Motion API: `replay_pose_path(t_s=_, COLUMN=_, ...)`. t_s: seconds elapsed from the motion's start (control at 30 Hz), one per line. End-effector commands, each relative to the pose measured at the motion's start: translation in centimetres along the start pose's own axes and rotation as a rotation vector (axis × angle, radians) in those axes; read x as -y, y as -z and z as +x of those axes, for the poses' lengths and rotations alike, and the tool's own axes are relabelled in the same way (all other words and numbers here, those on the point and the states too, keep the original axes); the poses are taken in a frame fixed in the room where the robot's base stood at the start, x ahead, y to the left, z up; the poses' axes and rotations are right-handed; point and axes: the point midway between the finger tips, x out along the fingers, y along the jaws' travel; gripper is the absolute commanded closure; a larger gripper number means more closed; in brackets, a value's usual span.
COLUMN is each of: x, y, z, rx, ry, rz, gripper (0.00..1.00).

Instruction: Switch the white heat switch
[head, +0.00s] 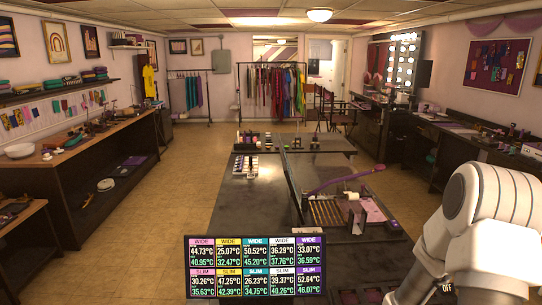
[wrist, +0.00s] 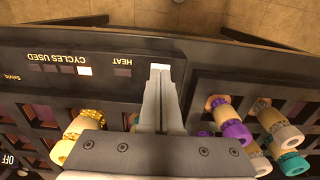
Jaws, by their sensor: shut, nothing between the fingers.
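A dark control panel (wrist: 110,50) fills the upper part of the wrist view, with the upside-down labels HEAT and CYCLES USED. A small white rectangle, which looks like the white heat switch (wrist: 160,67), shows beside the HEAT label, right at my fingertips. My gripper (wrist: 161,80) is shut and empty, its two fingers together and pointing at the panel. I cannot tell whether the tips touch the switch. The fingers hide part of the panel around it. My gripper is not visible in the head view.
Yellow rollers (wrist: 80,130), purple rollers (wrist: 232,130) and teal rollers (wrist: 290,160) stand on the rack close on both sides of my fingers. A temperature display (head: 255,267) is at the front in the head view. A dark table (head: 245,210) lies beyond it.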

Motion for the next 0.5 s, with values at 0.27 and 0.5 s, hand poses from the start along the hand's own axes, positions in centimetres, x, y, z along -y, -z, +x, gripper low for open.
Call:
replay_pose_path(t_s=0.27, x=0.0, y=0.0, z=-2.6, rx=0.000, ry=0.000, rz=0.002, gripper=1.00)
replay_pose_path(t_s=0.5, x=0.0, y=0.0, z=-4.5, rx=0.000, ry=0.000, rz=0.001, gripper=1.00)
